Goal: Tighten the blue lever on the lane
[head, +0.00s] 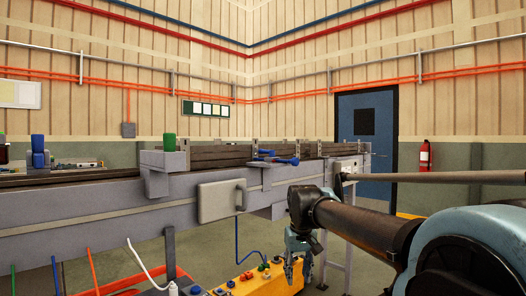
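The blue lever (283,160) is small and sits on a grey bracket on the near side of the lane (215,155), in the middle of the head view. A blue knob shows at its right end, and it lies roughly level. My gripper (298,276) hangs below and to the right of the lever, pointing down, clear of the lane. Its fingers look apart with nothing between them. The yellow box behind makes the fingertips hard to make out.
A yellow control box (262,279) is below. A blue door (367,138) and fire extinguisher (425,156) are behind.

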